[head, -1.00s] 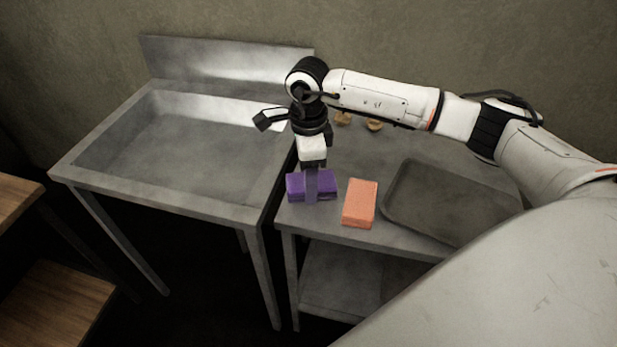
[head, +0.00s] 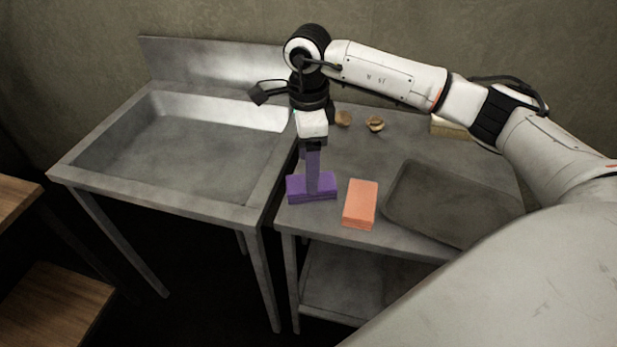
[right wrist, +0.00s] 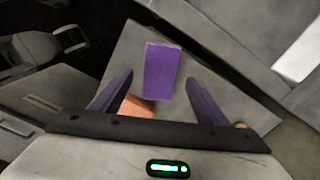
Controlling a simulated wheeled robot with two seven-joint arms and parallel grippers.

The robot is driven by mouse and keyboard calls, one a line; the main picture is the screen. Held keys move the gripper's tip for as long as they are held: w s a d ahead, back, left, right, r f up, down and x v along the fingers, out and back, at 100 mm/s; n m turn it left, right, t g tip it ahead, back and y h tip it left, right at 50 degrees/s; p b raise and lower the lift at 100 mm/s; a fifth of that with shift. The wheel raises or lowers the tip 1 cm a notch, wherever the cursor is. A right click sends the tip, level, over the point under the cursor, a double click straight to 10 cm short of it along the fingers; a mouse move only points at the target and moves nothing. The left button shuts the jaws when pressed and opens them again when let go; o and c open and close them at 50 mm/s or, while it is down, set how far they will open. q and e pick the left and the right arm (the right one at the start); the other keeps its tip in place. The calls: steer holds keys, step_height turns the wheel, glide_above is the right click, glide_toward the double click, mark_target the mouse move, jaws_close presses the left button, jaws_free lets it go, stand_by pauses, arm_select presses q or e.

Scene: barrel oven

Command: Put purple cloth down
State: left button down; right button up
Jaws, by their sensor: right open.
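The purple cloth (head: 298,190), a folded block, lies flat on the metal table (head: 405,146) near its front left corner. In the right wrist view the cloth (right wrist: 160,71) shows beyond and between two spread purple fingers. My right gripper (head: 313,186) is open and points down above the cloth; its fingertips are at or just over it in the head view. An orange cloth (head: 360,203) lies just right of the purple one, and part of it (right wrist: 137,105) shows in the right wrist view. My left gripper is not in view.
A dark tray (head: 455,204) lies right of the orange cloth. Small brown pieces (head: 375,124) and a pale block (head: 450,128) are at the back. A metal sink (head: 178,152) stands to the left. A wooden surface (head: 20,195) is at far left.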

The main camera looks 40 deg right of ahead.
step_height(320, 180, up, 7)
stand_by(0.3)
steer(key=shift+s+f, duration=0.1)
stand_by(0.4)
